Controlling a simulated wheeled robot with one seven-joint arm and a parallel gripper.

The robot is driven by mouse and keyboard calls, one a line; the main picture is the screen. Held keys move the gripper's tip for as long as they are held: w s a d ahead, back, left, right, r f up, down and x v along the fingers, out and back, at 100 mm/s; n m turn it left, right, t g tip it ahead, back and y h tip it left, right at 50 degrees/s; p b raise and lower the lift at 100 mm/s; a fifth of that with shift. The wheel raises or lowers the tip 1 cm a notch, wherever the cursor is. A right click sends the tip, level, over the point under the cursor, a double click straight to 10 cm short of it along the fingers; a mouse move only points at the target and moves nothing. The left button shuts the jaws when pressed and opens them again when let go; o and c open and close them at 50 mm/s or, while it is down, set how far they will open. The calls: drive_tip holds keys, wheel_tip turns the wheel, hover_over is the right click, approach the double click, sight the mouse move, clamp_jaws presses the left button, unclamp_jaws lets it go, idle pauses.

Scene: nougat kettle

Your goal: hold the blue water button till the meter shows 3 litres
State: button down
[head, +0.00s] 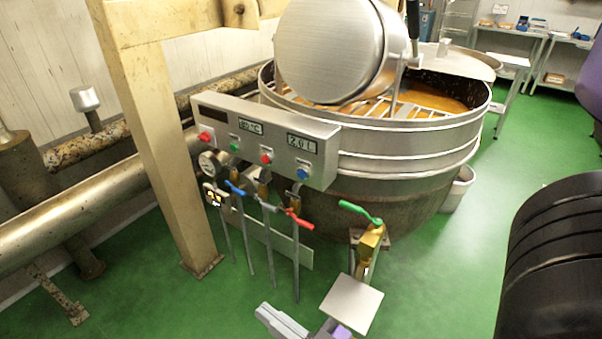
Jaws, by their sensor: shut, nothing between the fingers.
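The blue water button (303,173) is at the lower right of the grey control panel (320,180), on the kettle's near side. Nothing touches it and it is in plain sight. The meter (302,144) above it seems to read 2.0 L, though its last digit is small and hard to read. The large steel kettle (410,160) behind the panel holds an orange-brown mass (430,97). I cannot make out my gripper's fingers in the head view.
Red and green buttons and a temperature display (251,126) share the panel. Blue- and red-handled (299,219) valves hang below it. A green-handled valve (362,212) juts toward me above a pale square plate (351,304). A beige post (160,150) stands left.

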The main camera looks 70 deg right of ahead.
sight(302, 174)
drive_tip(key=w+d+r+m+g+h+p, duration=0.15)
drive_tip(key=w+d+m+h, duration=0.45)
drive_tip(key=d, duration=0.6)
drive_tip(key=w+d+r+m+g+h, duration=0.15)
drive_tip(key=w+d+m+h, duration=0.45)
drive_tip(key=d, duration=0.6)
drive_tip(key=d+f+m+g, duration=0.3)
drive_tip(key=d+f+m, duration=0.2)
drive_tip(key=shift+m+g, duration=0.4)
drive_tip(key=shift+d, duration=0.2)
drive_tip(key=s+d+b, duration=0.2)
drive_tip(key=d+b, duration=0.2)
drive_tip(key=d, duration=0.4)
drive_tip(key=shift+d, duration=0.2)
